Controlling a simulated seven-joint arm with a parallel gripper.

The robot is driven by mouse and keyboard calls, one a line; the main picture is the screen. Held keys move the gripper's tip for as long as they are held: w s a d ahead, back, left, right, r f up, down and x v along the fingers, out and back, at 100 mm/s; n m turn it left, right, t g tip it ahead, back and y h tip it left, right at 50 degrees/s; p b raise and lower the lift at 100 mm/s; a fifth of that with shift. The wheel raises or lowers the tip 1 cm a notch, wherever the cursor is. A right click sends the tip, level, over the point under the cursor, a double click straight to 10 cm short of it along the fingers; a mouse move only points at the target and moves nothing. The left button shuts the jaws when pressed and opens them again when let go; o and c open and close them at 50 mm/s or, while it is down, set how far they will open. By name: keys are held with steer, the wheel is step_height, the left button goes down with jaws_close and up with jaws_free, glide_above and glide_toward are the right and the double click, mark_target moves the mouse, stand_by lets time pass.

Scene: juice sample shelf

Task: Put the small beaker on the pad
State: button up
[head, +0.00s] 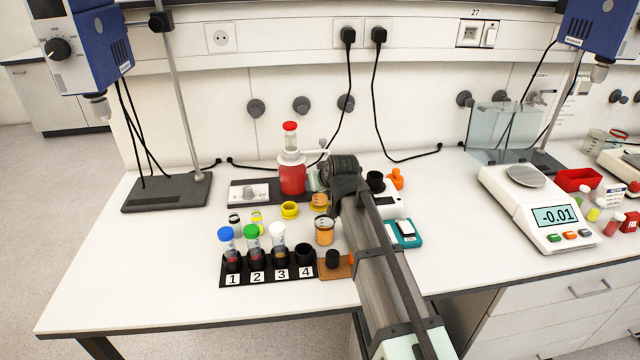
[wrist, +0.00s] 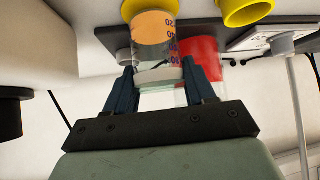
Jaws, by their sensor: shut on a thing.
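The small beaker (wrist: 153,28) is clear glass with blue marks and orange liquid. In the wrist view my gripper (wrist: 163,76) is shut on it, one dark finger on each side. In the head view the beaker (head: 320,197) shows just left of my arm, its upper part hidden by my gripper. A yellow ring shows right beneath it; I cannot tell whether they touch. A brown pad (head: 345,272), which I take as the pad, lies on the bench nearer the front, right of the numbered rack.
A second beaker with orange liquid (head: 324,232) stands between the held beaker and the brown pad. The numbered rack (head: 265,277) holds capped tubes. A red flask (head: 292,178) stands behind. A teal box (head: 405,232) lies right of my arm. The bench's left front is clear.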

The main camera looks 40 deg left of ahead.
steer(key=shift+f, duration=0.2)
steer(key=o, duration=1.2)
